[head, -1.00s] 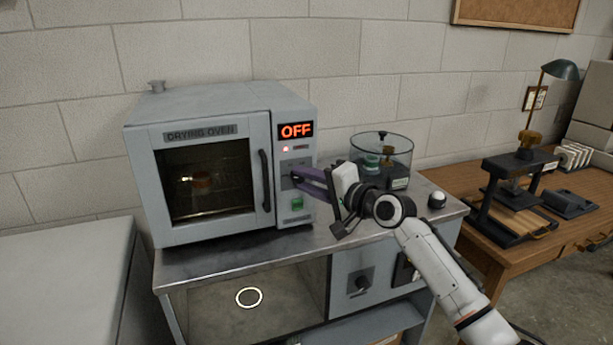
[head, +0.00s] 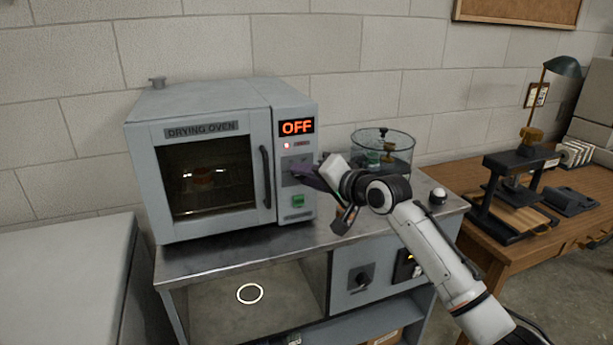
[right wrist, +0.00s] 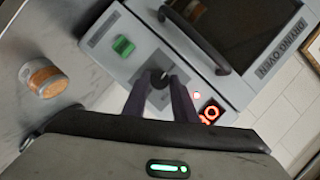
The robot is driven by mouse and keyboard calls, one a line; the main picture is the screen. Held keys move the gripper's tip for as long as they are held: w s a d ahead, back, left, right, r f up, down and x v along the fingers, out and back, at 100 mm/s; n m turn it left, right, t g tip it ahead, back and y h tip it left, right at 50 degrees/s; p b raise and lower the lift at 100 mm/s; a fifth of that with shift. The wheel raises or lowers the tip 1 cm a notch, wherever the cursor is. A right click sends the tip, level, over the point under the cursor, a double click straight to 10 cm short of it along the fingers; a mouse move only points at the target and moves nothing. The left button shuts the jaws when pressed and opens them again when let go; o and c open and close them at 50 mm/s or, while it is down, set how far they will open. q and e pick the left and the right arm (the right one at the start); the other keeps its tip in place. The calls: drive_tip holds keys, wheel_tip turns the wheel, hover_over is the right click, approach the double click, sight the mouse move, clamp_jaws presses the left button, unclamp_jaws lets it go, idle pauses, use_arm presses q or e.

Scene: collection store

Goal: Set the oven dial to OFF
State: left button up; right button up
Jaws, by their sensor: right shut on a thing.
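The grey drying oven (head: 225,95) stands on a metal-topped cabinet, door closed. Its red display (head: 296,127) reads OFF, and a small red light glows below it. My right gripper (head: 302,173) reaches in from the right to the control panel. In the right wrist view its dark purple fingers (right wrist: 161,92) are closed around the dark oven dial (right wrist: 160,79), which shows a light pointer mark. In the head view the dial is mostly hidden by the fingers. A green switch (head: 298,201) sits below the dial. My left gripper is out of view.
A clear round container (head: 398,150) with small items stands right of the oven, behind my right arm. An amber-coloured jar (right wrist: 42,77) shows in the right wrist view. A wooden table (head: 560,225) with a press is farther right. The countertop before the oven (head: 235,252) is clear.

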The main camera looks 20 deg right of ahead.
drive_tip(key=shift+f, duration=0.2)
drive_tip(key=o, duration=1)
drive_tip(key=shift+r, duration=0.1)
drive_tip(key=b+v, duration=0.1)
drive_tip(key=v, duration=0.9)
drive_tip(key=shift+s+d, duration=0.1)
drive_tip(key=shift+s, duration=0.1)
drive_tip(key=s+a+f+n+g, duration=0.1)
drive_tip(key=s+f, duration=0.2)
drive_tip(key=f, duration=0.5)
drive_tip(key=s+a+f+n+g+h, duration=0.1)
drive_tip(key=s+f, duration=0.2)
drive_tip(key=f, duration=0.5)
drive_tip(key=s+a+f+n+g, duration=0.1)
drive_tip(key=s+a+f+n, duration=0.15)
drive_tip(key=f, duration=0.55)
drive_tip(key=s+a+f+n+g, duration=0.1)
drive_tip(key=s+f, duration=0.5)
drive_tip(key=s, duration=0.2)
drive_tip(key=s+a+f+n+h, duration=0.1)
drive_tip(key=s+f+n, duration=0.1)
drive_tip(key=s+f, duration=0.4)
drive_tip(key=s+a+f+n+g, duration=0.1)
drive_tip(key=s+f, duration=0.5)
drive_tip(key=s, duration=0.6)
drive_tip(key=shift+s+a+f+n+g, duration=0.2)
drive_tip(key=shift+a+n+g, duration=0.15)
drive_tip(key=shift+n, duration=0.3)
